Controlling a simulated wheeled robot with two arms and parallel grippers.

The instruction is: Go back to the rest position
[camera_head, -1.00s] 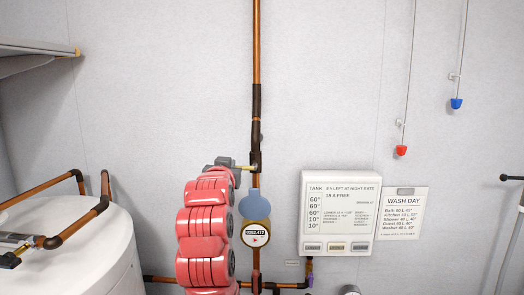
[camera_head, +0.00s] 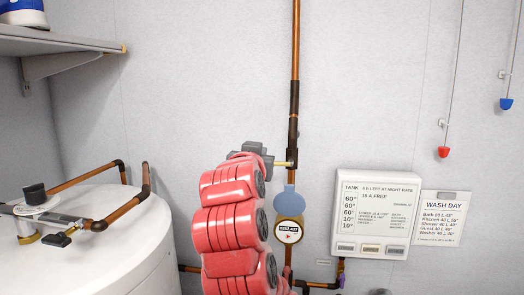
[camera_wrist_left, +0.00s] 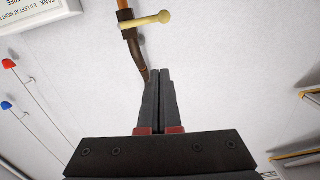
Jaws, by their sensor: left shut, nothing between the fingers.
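My left gripper (camera_head: 258,148) is at the end of my red arm, in the middle of the head view, in front of the wall. In the left wrist view its two dark fingers (camera_wrist_left: 160,73) are together with nothing between them. The fingertips appear close to the copper pipe, just below a pale yellow lever (camera_wrist_left: 146,21). I cannot tell whether they touch the pipe. In the head view this lever (camera_head: 280,163) sticks out left from the vertical copper pipe (camera_head: 295,60), just right of the gripper. My right gripper is in neither view.
A round meter (camera_head: 289,231) with a blue lid hangs on the pipe. Right of it are a white tank panel (camera_head: 375,215) and a wash day sign (camera_head: 439,218). A white tank (camera_head: 110,250) with copper pipes stands left, below a wall shelf (camera_head: 60,45). Red (camera_head: 443,152) and blue (camera_head: 506,104) pulls hang right.

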